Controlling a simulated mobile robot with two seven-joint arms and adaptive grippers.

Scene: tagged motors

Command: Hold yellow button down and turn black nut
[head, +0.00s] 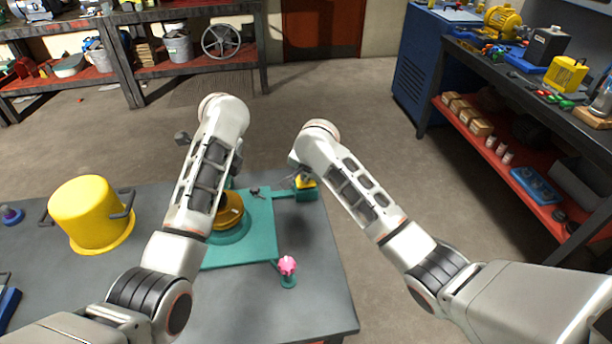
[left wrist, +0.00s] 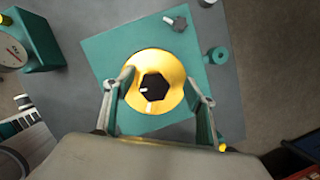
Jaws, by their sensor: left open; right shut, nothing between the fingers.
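The yellow button (head: 307,183) sits on a small teal block at the right side of a teal plate (head: 262,225). My right gripper (head: 300,172) is shut and empty at the button, seen from above. Whether it presses the button down I cannot tell. The black nut (left wrist: 156,88) is a hexagon in the middle of a yellow ring (left wrist: 143,66) on the plate. My left gripper (left wrist: 160,74) is open, its two fingers either side of the ring in the left wrist view. In the head view my left arm hides its fingers and the nut.
A yellow pot (head: 90,212) with dark handles stands on the grey table (head: 318,310) to the left. A pink knob (head: 287,265) stands on a teal post at the plate's front right. A small grey lever (head: 256,191) is on the plate.

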